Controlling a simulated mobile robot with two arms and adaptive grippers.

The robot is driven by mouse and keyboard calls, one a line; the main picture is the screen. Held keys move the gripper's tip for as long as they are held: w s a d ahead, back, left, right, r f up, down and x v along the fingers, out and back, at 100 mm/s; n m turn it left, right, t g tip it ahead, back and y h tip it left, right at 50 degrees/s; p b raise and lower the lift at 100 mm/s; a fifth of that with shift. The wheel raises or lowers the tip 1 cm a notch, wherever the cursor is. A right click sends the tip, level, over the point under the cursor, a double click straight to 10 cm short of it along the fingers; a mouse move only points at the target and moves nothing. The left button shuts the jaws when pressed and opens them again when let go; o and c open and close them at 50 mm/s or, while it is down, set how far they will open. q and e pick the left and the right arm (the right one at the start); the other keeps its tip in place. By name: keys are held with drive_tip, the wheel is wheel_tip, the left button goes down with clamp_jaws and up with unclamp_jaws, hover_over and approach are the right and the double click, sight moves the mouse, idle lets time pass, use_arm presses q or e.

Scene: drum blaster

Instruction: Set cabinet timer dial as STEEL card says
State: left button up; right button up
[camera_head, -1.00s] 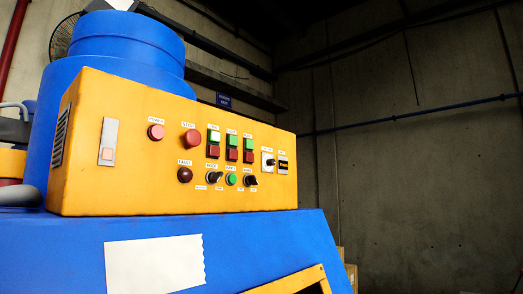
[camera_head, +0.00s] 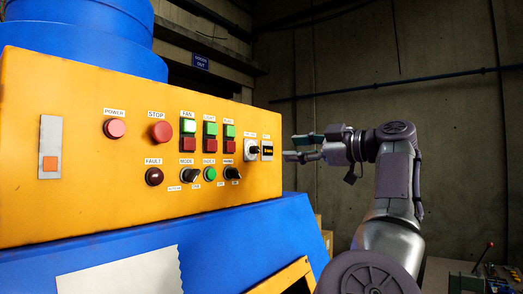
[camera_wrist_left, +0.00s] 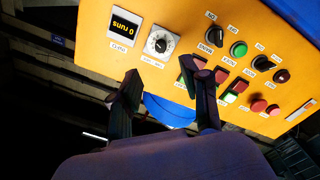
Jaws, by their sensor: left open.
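The timer dial (camera_head: 251,150) is a black knob on a small white plate at the right end of the yellow panel. It also shows in the left wrist view (camera_wrist_left: 160,44), with a round scale whose marks are too small to read. A dark display (camera_head: 267,150) with orange characters sits beside it, also in the wrist view (camera_wrist_left: 124,25). My left gripper (camera_head: 292,148) is open and empty, right of the panel and apart from it. Its fingers (camera_wrist_left: 167,75) show dark in the wrist view. I see no card that reads STEEL. My right gripper is out of view.
The yellow panel (camera_head: 80,205) carries other controls near the dial: a black selector knob (camera_head: 232,173), a green button (camera_head: 210,174) and a red stop button (camera_head: 161,131). A blank white sheet (camera_head: 125,275) is on the blue body below. Open room lies right of the panel.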

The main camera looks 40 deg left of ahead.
sight(258, 150)
use_arm(q)
drive_tip(key=a, duration=0.3)
drive_tip(key=a+p, duration=0.1)
drive_tip(key=a, duration=0.3)
drive_tip(key=s+a, duration=0.1)
drive_tip(key=a, duration=0.2)
drive_tip(key=shift+a, duration=0.25)
clamp_jaws()
